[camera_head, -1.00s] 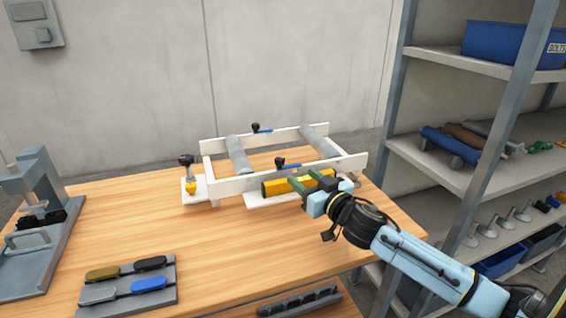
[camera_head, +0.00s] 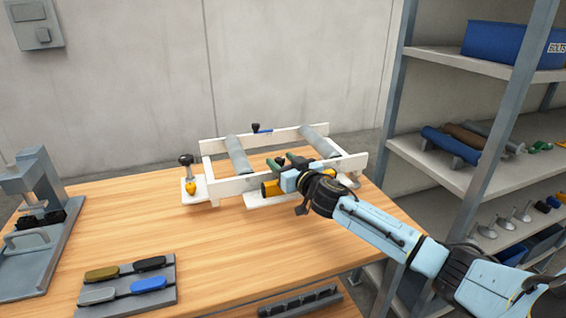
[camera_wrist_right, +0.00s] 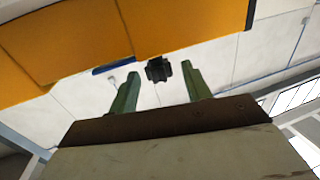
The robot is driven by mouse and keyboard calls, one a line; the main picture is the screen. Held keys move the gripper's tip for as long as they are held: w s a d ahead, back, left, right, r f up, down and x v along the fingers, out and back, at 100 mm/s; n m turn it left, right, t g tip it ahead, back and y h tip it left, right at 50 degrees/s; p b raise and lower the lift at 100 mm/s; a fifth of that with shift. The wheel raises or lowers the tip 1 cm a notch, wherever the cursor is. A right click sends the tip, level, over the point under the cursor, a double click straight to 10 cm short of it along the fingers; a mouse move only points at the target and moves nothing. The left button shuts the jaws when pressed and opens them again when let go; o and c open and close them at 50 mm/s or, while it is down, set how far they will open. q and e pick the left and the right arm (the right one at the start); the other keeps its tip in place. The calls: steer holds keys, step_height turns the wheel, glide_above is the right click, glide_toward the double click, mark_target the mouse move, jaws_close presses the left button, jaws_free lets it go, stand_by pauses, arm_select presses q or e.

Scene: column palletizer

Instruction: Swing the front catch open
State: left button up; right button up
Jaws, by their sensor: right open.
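A white frame (camera_head: 232,186) with two grey rollers stands on the wooden table. The front catch, a black knob (camera_wrist_right: 158,69) with a blue bar (camera_wrist_right: 113,66), shows in the right wrist view between and beyond the two green fingers. In the head view my right gripper mostly hides it. My right gripper (camera_head: 283,160) is open at the front rail, its fingers either side of the knob in view; I cannot tell whether they touch it. A similar rear catch (camera_head: 257,128) sits on the back rail. My left gripper is not in view.
A yellow block (camera_head: 270,188), large in the right wrist view (camera_wrist_right: 120,35), sits at the front rail below my gripper. A black-knobbed post (camera_head: 186,161) stands left of the frame. A grey tray (camera_head: 128,287) with coloured handles lies front left. A shelf rack (camera_head: 430,157) stands right.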

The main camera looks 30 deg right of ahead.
steer(key=c, duration=1)
